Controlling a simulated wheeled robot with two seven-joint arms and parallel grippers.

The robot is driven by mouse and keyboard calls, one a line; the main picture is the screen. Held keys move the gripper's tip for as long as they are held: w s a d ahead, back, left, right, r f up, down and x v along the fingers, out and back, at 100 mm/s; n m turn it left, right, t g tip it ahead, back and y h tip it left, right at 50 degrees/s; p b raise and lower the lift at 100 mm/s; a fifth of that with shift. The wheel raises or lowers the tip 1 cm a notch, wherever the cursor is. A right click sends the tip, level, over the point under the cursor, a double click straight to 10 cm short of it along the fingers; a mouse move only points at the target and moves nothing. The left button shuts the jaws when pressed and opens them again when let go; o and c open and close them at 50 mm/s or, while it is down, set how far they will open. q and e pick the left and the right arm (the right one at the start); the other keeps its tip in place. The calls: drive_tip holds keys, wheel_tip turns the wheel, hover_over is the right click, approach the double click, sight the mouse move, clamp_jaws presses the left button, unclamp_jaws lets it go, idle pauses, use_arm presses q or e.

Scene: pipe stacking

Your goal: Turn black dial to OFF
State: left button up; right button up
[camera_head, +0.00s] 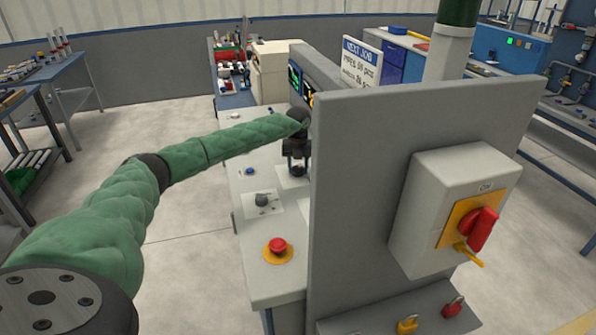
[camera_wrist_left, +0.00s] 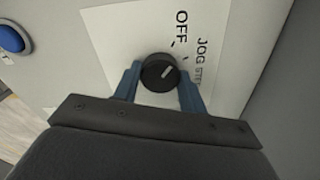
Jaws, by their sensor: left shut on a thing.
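The black dial (camera_wrist_left: 158,75) sits on a white label plate (camera_wrist_left: 120,30) marked OFF, JOG and STEP. Its white pointer line slants up and right in the left wrist view, toward the tick marks near OFF and JOG. I cannot tell exactly which mark it meets. My left gripper (camera_wrist_left: 160,86) has its two blue fingers on either side of the dial, shut on it. In the head view my left gripper (camera_head: 297,168) points down at the far part of the console top, and the dial is hidden there. My right gripper is not in view.
A grey panel (camera_head: 345,190) stands close to the right of my left gripper. A red-handled switch box (camera_head: 425,205) is on the panel.

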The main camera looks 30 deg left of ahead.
use_arm(q)
drive_tip(key=shift+w+a+r+n+b, duration=0.15)
drive_tip(key=shift+n+b, duration=0.15)
drive_tip(key=shift+n, duration=0.5)
drive_tip(key=shift+r+n, duration=0.1)
drive_tip(key=shift+n, duration=0.2)
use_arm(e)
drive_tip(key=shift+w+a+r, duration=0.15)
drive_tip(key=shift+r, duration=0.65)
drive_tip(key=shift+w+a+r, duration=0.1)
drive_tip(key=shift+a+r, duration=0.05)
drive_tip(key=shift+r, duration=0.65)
use_arm(q)
drive_tip(key=o, duration=1)
drive_tip(key=shift+c, duration=0.2)
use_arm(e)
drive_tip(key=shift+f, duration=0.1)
